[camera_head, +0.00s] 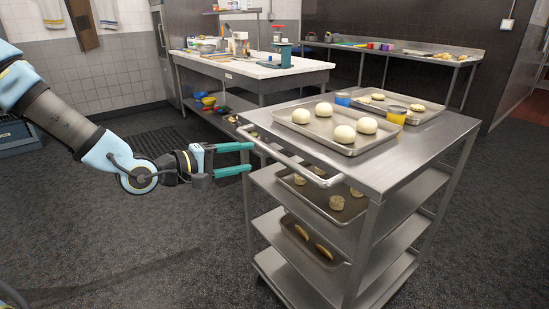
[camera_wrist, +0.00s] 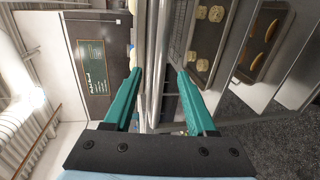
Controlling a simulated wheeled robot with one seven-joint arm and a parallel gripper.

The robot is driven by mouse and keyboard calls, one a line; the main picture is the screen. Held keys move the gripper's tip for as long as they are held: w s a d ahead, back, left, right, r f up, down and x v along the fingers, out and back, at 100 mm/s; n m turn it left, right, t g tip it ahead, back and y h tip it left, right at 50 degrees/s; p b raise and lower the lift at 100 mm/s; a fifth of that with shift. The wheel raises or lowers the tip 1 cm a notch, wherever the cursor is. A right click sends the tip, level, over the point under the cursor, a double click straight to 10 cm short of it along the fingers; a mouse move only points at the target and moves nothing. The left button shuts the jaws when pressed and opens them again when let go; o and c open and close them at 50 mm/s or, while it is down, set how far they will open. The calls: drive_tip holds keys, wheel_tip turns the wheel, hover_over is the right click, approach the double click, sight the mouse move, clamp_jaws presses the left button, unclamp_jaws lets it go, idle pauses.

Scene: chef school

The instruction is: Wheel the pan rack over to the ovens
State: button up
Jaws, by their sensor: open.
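The pan rack (camera_head: 420,146) is a steel trolley with several shelves and a tubular push handle (camera_head: 290,158) on its left side. My gripper (camera_head: 250,158) is level with the handle's left part, its teal fingers open and pointing right at the rack. In the wrist view the handle bar (camera_wrist: 152,70) runs between the two open fingers (camera_wrist: 158,84); I cannot tell whether either finger touches it. The top carries a tray (camera_head: 345,151) of round dough balls and a second tray (camera_head: 420,121). Lower shelves hold trays with dough pieces (camera_head: 337,202). No oven is clearly visible.
A marble-topped bench (camera_head: 250,70) with tools stands behind, left of the rack. A steel wall counter (camera_head: 440,60) runs along the back right. Dark floor (camera_head: 150,240) is free to the left. A yellow cup (camera_head: 395,115) and a blue cup (camera_head: 342,99) stand on the rack.

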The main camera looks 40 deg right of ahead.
sight(274, 154)
drive_tip(key=d, duration=0.3)
drive_tip(key=d+f, duration=0.1)
drive_tip(key=d, duration=0.2)
drive_tip(key=d+f, duration=0.1)
drive_tip(key=d, duration=0.2)
drive_tip(key=shift+s+d+f+p, duration=0.1)
drive_tip(key=shift+s+d+p, duration=0.15)
drive_tip(key=shift+d+p, duration=0.15)
drive_tip(key=shift+c, duration=0.2)
drive_tip(key=shift+a, duration=0.1)
clamp_jaws()
idle(0.7)
